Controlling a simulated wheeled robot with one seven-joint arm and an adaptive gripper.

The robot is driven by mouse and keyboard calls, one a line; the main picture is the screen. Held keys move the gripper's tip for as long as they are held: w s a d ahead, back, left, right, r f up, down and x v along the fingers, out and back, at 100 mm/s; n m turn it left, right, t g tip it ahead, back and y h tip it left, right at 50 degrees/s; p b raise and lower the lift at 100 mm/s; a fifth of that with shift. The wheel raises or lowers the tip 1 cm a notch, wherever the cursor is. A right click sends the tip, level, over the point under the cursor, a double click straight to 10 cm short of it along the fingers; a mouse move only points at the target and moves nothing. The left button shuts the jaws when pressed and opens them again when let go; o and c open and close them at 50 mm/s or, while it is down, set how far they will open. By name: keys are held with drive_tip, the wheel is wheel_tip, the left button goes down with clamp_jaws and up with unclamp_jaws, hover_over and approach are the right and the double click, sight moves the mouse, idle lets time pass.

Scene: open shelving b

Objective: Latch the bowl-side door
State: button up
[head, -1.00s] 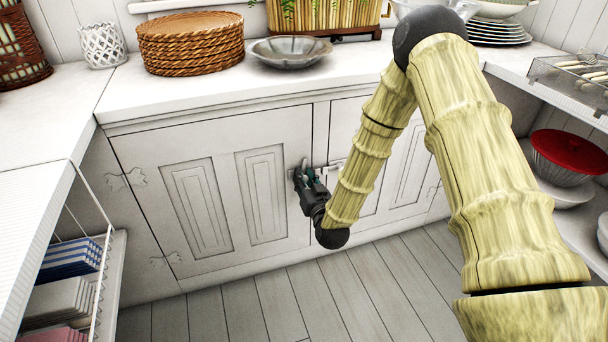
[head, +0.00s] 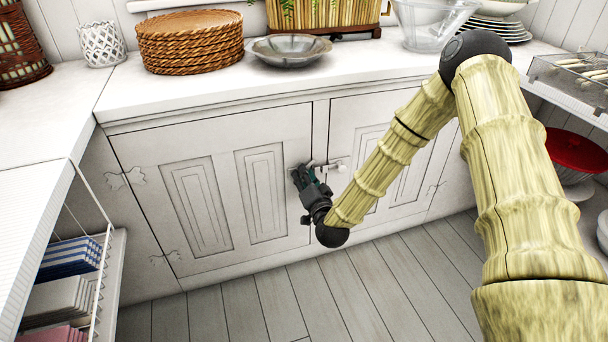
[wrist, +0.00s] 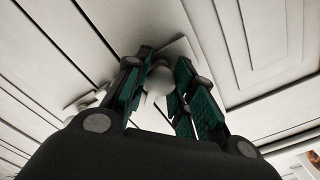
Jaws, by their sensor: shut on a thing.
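Two white cabinet doors stand shut or nearly shut side by side under the counter: the left door (head: 212,200) and the right door (head: 366,140). A metal bowl (head: 288,50) sits on the counter above the left door's inner edge. A small latch (head: 333,166) shows at the seam between the doors, partly hidden by my gripper. My gripper (head: 304,174) is at the left door's inner edge, beside this latch. In the wrist view its green-padded fingers are closed around a round white knob (wrist: 159,80) on a pale plate (wrist: 180,54). Whether the latch is engaged is unclear.
A stack of woven mats (head: 190,42), a white lattice holder (head: 102,45) and a clear bowl (head: 432,25) stand on the counter. A wire-fronted shelf (head: 92,275) is at left, a red-topped bowl (head: 575,150) at right. The plank floor (head: 340,290) before the doors is clear.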

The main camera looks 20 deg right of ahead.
drive_tip(key=m+b, duration=0.1)
drive_tip(key=m, duration=0.4)
drive_tip(key=shift+a, duration=0.15)
clamp_jaws()
drive_tip(key=m+b, duration=0.1)
drive_tip(key=m, duration=0.2)
drive_tip(key=shift+r+m, duration=0.15)
drive_tip(key=shift+m, duration=0.15)
drive_tip(key=o, duration=1)
unclamp_jaws()
drive_tip(key=shift+r, duration=0.1)
drive_tip(key=shift+f, duration=0.2)
drive_tip(key=s, duration=1.2)
drive_tip(key=shift+d, duration=0.25)
